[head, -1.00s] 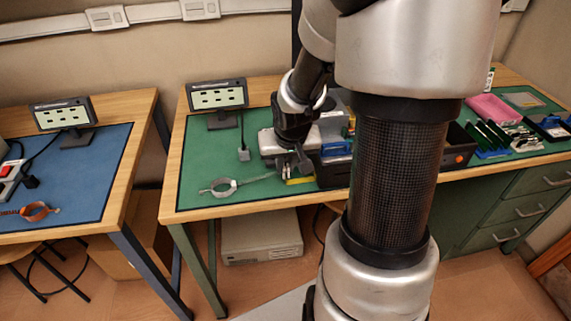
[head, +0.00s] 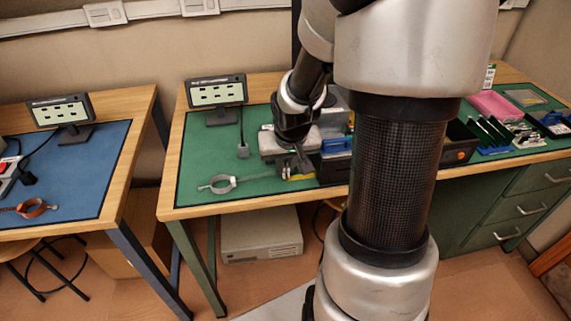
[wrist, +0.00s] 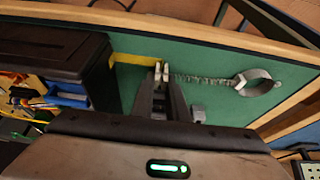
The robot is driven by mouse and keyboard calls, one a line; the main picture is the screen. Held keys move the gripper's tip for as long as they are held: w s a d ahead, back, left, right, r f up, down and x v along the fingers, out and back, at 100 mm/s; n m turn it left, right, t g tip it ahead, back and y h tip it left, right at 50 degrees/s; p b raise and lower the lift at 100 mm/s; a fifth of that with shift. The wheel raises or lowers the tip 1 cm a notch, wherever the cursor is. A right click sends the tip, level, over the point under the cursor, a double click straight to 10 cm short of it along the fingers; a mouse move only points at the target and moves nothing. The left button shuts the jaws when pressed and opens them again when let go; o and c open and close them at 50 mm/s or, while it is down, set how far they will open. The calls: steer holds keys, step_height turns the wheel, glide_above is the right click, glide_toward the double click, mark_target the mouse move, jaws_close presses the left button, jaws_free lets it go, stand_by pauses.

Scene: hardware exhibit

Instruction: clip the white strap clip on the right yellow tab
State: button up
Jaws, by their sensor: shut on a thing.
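My gripper (wrist: 161,74) is shut on the small white strap clip (wrist: 165,69), low over the green mat. The clip is mostly hidden between the fingertips. A thin grey-white strap runs from it to a pale ring (wrist: 258,82), which lies on the mat; the ring also shows in the head view (head: 219,184). A yellow strip (wrist: 132,60) runs along the mat from the black box to just beside the fingertips; it also shows in the head view (head: 300,178). I cannot tell whether the clip touches it. In the head view my gripper (head: 300,172) is small and its hold is unclear.
A black box (wrist: 60,60) with blue and yellow parts beside it stands close to my gripper. A grey metal block (head: 285,142) sits behind it. The wooden table edge (wrist: 215,38) is near. The mat left of the ring is mostly clear.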

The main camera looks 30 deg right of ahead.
steer(key=shift+f+b, duration=0.4)
steer(key=shift+f, duration=0.1)
steer(key=o, duration=0.9)
steer(key=o, duration=0.3)
steer(key=shift+r+p, duration=0.75)
steer(key=shift+r, duration=0.05)
stand_by(0.4)
steer(key=shift+r+p, duration=2.65)
steer(key=shift+r, duration=0.25)
